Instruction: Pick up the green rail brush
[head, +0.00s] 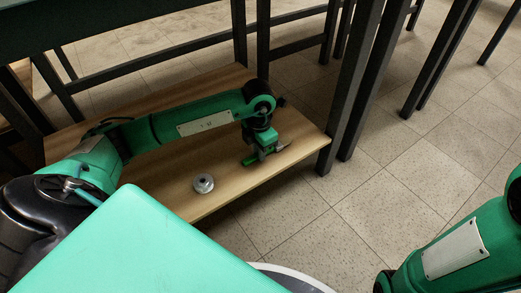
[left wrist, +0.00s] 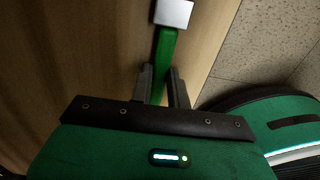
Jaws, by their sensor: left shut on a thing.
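The green rail brush (left wrist: 166,47) shows in the left wrist view, with a green handle and a pale grey block at its far end. In the head view its green part (head: 249,160) shows beside my gripper, over the low wooden shelf (head: 215,170). My left gripper (head: 264,154) is over the shelf's right part. In the left wrist view its two fingers (left wrist: 161,88) stand on either side of the green handle, shut on it. I cannot tell whether the brush touches the shelf. My right gripper is not in view; only part of my right arm shows.
Dark table legs (head: 352,90) stand just right of the shelf.

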